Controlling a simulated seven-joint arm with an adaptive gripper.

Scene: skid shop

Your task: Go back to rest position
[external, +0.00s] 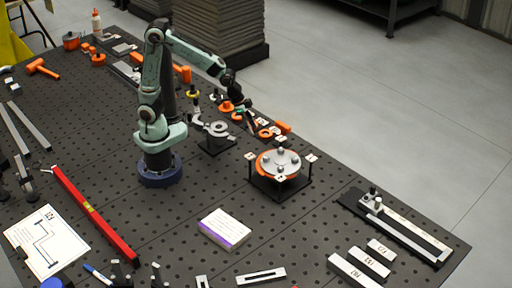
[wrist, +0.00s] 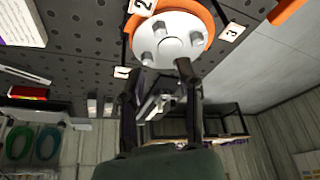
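My arm stands on its blue base on the dark perforated table (external: 110,170), bent at the elbow and reaching right. My gripper (external: 246,103) is raised at the table's far right side, beyond the round flange. In the wrist view my gripper (wrist: 160,82) has its two dark fingers apart, with no object seen held between them. The silver and orange flange (external: 279,162) with bolts sits on a black stand with numbered tags. It also shows at the top of the wrist view (wrist: 170,42), where tags 1, 2 and 3 can be read.
Orange parts (external: 265,133) and a grey clamp-like part (external: 216,128) lie under and near the gripper. A white and purple box (external: 224,229), a red level (external: 95,212) and a rail fixture (external: 400,228) lie on the table. Open floor lies to the right.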

